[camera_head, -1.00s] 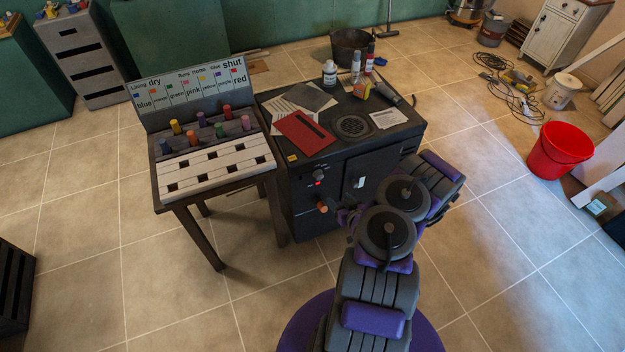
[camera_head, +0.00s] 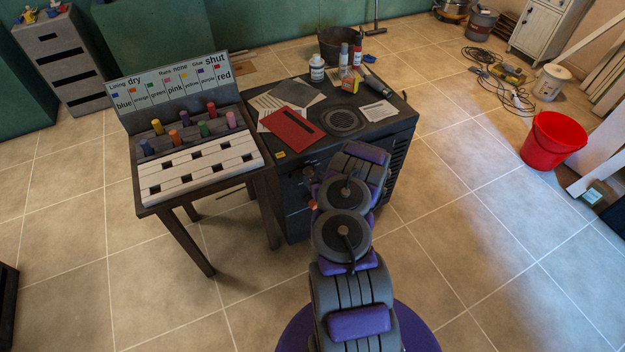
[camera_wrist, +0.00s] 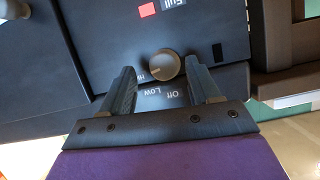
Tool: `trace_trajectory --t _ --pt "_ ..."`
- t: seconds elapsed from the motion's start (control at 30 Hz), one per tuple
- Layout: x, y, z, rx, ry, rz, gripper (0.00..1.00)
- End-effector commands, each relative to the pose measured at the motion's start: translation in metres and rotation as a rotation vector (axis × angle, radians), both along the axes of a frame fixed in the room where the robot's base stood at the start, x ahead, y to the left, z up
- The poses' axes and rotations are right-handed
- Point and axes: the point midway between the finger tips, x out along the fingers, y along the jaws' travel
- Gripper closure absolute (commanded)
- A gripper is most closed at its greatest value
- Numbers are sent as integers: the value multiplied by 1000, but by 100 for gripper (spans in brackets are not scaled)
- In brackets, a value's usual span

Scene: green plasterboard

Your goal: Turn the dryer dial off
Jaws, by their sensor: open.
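The dryer (camera_head: 345,125) is a dark cabinet in the middle of the head view. Its dial (camera_wrist: 165,65) is a round brownish-grey knob on the dark panel in the wrist view. The labels "Off" and "Low" are beside it on the gripper side, and a partly hidden "Hi" is at its left. My gripper (camera_wrist: 160,90) is open. Its two dark fingers point at the panel, one on each side of the dial, with gaps to it. I cannot tell how far the fingertips are from the panel. In the head view my arm hides the dial and gripper.
A red indicator (camera_wrist: 147,9) and a "Full" label lie beyond the dial. A rounded grey knob or handle (camera_wrist: 14,9) is at the upper left. A table with colored pegs (camera_head: 200,165) stands left of the dryer. A red bucket (camera_head: 552,140) is at right. Floor in front is open.

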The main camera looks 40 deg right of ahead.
Motion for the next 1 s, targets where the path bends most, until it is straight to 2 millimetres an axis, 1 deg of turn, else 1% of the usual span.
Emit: trace_trajectory --t 0.03,0.1,0.2,0.57,1.0 --pt "6 -1 -4 -4 0 1 39" --pt "12 -1 -6 -3 1 1 39" --pt "18 -2 -8 -2 1 0 39" --pt "21 -6 -9 2 1 -2 39" --pt "21 -5 -8 0 0 -3 81"
